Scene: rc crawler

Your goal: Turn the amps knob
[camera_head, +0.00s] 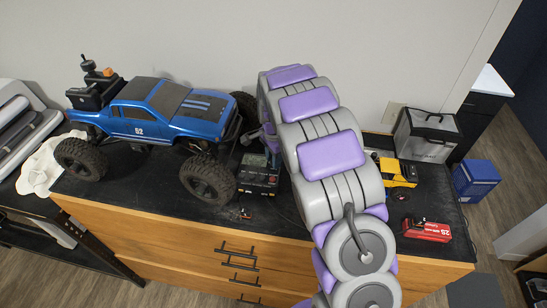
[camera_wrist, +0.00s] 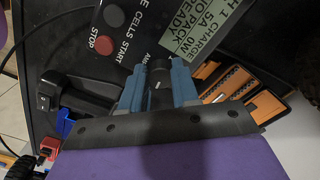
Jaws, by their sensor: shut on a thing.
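The battery charger (camera_head: 260,181) stands on the black bench top, just right of the blue truck's front wheel and partly hidden by my arm. In the wrist view its dark face (camera_wrist: 107,42) shows a red STOP button, a dark START button and a lit display (camera_wrist: 205,28) reading CHARGE, 5A and READY. The black amps knob (camera_wrist: 157,72) is between the two blue fingers of my gripper (camera_wrist: 157,80), which are shut on it. The knob's lower part is hidden by the fingers. The "AM" label beside it is partly covered.
A blue truck (camera_head: 160,110) stands left of the charger. A yellow vehicle (camera_head: 394,171), a red battery (camera_head: 426,230) and a black-and-silver case (camera_head: 426,134) are right of my arm. Red (camera_wrist: 50,146) and blue (camera_wrist: 65,123) connectors lie at left in the wrist view.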

